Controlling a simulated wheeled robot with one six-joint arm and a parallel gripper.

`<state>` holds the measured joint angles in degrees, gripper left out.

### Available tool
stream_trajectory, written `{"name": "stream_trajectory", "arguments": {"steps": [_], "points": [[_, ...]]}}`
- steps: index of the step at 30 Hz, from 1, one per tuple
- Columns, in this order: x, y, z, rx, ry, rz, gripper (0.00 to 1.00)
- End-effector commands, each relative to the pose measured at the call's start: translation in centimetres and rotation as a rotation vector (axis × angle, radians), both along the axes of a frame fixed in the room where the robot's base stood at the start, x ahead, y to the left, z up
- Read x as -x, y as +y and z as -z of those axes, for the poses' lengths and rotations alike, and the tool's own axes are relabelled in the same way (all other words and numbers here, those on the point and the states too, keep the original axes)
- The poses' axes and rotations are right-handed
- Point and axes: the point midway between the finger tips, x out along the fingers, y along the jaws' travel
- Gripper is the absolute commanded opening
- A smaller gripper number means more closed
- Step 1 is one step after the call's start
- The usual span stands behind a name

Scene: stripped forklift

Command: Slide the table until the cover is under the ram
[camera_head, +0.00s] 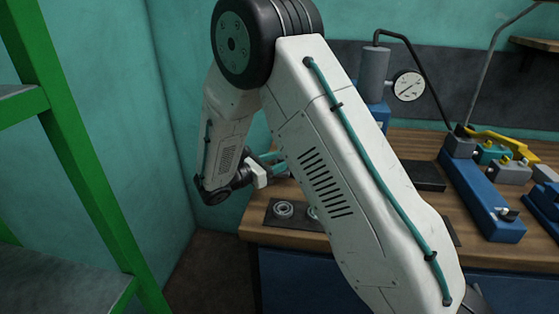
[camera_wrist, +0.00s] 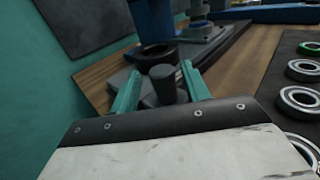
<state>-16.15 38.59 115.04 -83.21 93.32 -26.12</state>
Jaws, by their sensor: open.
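In the wrist view my gripper (camera_wrist: 162,80) is open, with one teal finger on each side of an upright dark grey knob (camera_wrist: 166,86). I cannot tell whether either finger touches it. Just beyond the knob is a dark round part with a raised rim (camera_wrist: 158,56), which may be the cover. It sits on a flat grey plate (camera_wrist: 226,46), apparently the table. Blue and silver press parts (camera_wrist: 200,28) stand beyond it; which one is the ram is unclear.
A dark mat (camera_wrist: 273,85) with several bearings lies at the right in the wrist view. In the head view, the press cylinder (camera_head: 374,72) and gauge (camera_head: 408,86) stand at the back of the wooden bench (camera_head: 412,146). A blue vise-like tool (camera_head: 478,195) is at right; green shelving (camera_head: 70,150) is at left.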

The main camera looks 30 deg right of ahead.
Motion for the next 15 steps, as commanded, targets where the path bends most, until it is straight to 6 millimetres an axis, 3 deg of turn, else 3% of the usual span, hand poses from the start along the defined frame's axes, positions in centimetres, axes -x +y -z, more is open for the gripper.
{"name": "stream_trajectory", "arguments": {"steps": [9,15], "points": [[0.7,5.6,0.0,0.001,-0.001,-0.007,0.46],[1.0,7.0,0.0,0.000,0.000,-0.006,0.46]]}}
